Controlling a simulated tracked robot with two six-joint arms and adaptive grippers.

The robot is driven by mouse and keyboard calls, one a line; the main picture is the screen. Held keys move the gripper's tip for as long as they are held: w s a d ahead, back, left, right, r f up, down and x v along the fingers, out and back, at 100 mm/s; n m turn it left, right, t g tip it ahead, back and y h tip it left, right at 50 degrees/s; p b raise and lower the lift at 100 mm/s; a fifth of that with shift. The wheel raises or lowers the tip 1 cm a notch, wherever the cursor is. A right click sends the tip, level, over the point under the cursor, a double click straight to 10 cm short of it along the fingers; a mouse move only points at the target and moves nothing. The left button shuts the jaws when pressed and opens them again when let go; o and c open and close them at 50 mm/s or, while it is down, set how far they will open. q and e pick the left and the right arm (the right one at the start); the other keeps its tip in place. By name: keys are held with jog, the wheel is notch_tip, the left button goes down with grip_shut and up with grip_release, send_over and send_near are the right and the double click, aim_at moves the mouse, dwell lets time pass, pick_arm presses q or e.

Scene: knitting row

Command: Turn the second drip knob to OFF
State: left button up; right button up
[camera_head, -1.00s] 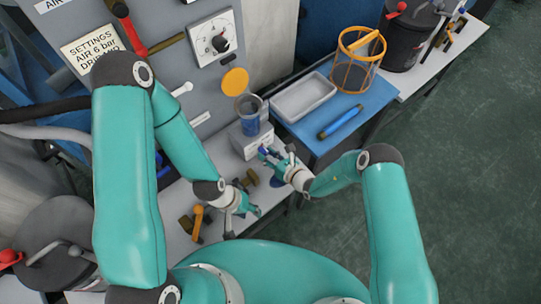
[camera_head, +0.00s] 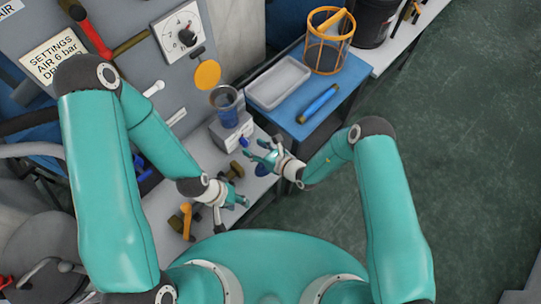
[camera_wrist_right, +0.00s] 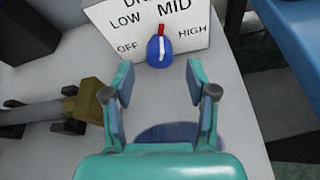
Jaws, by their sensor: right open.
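In the right wrist view a blue drip knob (camera_wrist_right: 159,51) with a red pointer stands in front of a white label plate (camera_wrist_right: 125,30) marked OFF, LOW, MID and HIGH. The red pointer is toward MID. My right gripper (camera_wrist_right: 155,76) is open, its fingers on either side and just short of the knob, with nothing between them. In the head view the blue knob (camera_head: 243,142) is on the grey box (camera_head: 229,132), beside my right gripper (camera_head: 256,155). My left gripper (camera_head: 242,200) is lower, over the bench; its finger opening is unclear.
A blue cup (camera_head: 226,108) stands above the box. A brass fitting (camera_wrist_right: 88,98) lies left of the right fingers. A dial with a black knob (camera_head: 187,38) is on the grey panel. A white tray (camera_head: 279,82) and orange basket (camera_head: 328,42) stand on the blue table.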

jog(key=v, duration=0.9)
